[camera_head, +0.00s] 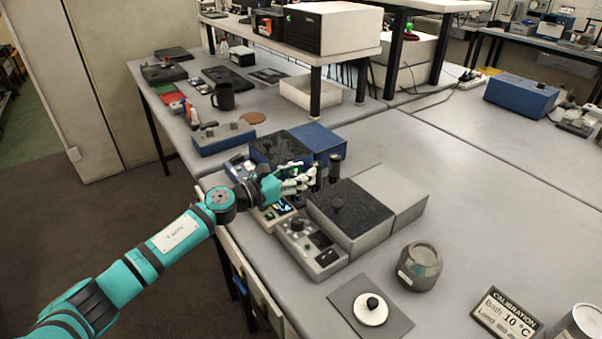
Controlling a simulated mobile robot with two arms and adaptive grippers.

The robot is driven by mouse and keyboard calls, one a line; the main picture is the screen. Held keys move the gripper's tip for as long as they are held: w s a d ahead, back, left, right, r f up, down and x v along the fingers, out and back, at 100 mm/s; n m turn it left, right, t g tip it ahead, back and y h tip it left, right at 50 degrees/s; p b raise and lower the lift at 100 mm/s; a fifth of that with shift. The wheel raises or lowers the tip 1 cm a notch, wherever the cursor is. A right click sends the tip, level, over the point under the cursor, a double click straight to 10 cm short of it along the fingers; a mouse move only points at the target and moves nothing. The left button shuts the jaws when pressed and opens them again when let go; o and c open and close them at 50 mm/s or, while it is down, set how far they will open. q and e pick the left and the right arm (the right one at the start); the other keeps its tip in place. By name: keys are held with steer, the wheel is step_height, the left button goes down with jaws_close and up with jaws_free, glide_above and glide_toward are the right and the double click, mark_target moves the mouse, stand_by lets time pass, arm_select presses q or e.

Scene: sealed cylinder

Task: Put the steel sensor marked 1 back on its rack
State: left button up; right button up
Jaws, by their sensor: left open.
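My left gripper (300,181) is on the teal arm reaching in from the left. It is open, over the fronts of the bench instruments, and I see nothing held between its fingers. A small dark upright cylinder (335,168) stands just right of the fingertips; a gap to it is hard to judge. I cannot make out a steel sensor marked 1 or its rack; they may be hidden by the gripper or too small to tell. My right gripper is not in view.
A grey bath unit (318,249) with a dark knobbed lid and a blue unit (281,149) stand near the gripper. A steel pot (419,266), a white knobbed disc (370,311) on a grey mat and a calibration sign (506,313) are in front.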

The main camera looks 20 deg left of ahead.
arm_select(q)
steer(key=shift+r+p, duration=0.3)
steer(key=b+v, duration=0.1)
steer(key=v, duration=0.2)
steer(key=b+v, duration=0.1)
steer(key=v, duration=0.3)
steer(key=b+v, duration=0.1)
steer(key=v, duration=0.2)
steer(key=shift+s+a+f, duration=0.25)
steer(key=shift+s+f, duration=0.05)
steer(key=shift+f, duration=0.1)
steer(key=shift+s+a+r+b, duration=0.2)
steer(key=shift+s+a+b, duration=0.15)
steer(key=shift+s, duration=0.2)
